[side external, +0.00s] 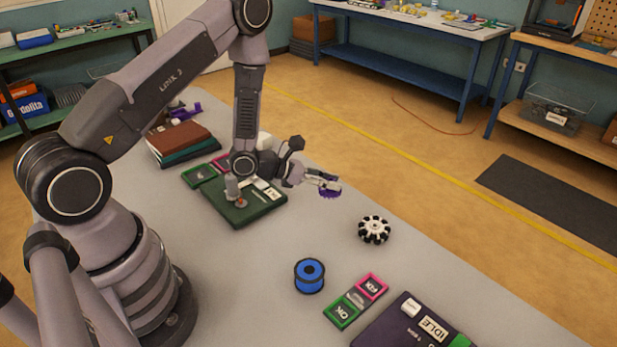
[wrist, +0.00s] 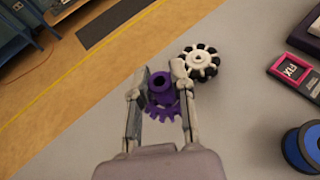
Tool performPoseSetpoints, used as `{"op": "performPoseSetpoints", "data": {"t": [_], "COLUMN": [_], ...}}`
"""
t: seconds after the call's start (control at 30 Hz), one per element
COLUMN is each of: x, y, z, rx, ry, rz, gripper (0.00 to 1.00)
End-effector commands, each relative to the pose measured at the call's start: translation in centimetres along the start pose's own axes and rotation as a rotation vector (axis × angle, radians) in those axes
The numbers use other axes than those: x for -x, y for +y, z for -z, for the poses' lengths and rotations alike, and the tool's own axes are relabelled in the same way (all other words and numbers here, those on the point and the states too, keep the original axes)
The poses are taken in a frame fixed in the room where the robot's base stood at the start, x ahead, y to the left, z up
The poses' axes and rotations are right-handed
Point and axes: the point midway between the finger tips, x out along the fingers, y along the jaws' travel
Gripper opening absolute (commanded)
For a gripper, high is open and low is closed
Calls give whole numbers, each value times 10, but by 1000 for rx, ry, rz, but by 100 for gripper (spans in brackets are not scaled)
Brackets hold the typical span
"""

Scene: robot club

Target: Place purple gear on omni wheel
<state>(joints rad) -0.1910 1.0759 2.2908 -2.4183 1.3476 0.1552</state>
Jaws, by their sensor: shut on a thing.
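The purple gear (wrist: 162,101) is between the fingertips of my gripper (wrist: 161,82) in the wrist view, gripped at its raised hub. In the side view the gear (side external: 330,192) hangs below my gripper (side external: 322,182), held above the grey table. The omni wheel (side external: 374,230) is white with black rollers and lies flat on the table. In the side view it is to the right of and nearer than the gear. In the wrist view the omni wheel (wrist: 202,63) shows just beyond the right fingertip, clear of the gear. The gear's far side is partly hidden by the fingers.
A blue spool (side external: 309,275) stands on the grey table (side external: 420,275). Green and pink tiles (side external: 356,301) and a dark IDLE board (side external: 415,325) lie nearer. A green board (side external: 240,207) and stacked books (side external: 182,143) lie to the left. Table around the wheel is clear.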

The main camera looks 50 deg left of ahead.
Motion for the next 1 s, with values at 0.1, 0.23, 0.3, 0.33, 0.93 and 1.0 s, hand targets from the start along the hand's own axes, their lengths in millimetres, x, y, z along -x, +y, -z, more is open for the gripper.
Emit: {"op": "performPoseSetpoints", "data": {"t": [0.1,0.23,0.3,0.33,0.93,1.0], "x": [-42,-71,-80,-84,-116,-116], "y": [-23,-42,-48,-50,-52,-52], "z": [-23,-41,-46,-45,24,24], "rx": [-46,-72,-78,-80,-82,-83], "ry": [-4,0,2,4,6,5], "rz": [94,153,171,176,183,183], "gripper": [0,0,0,0,0,0]}}
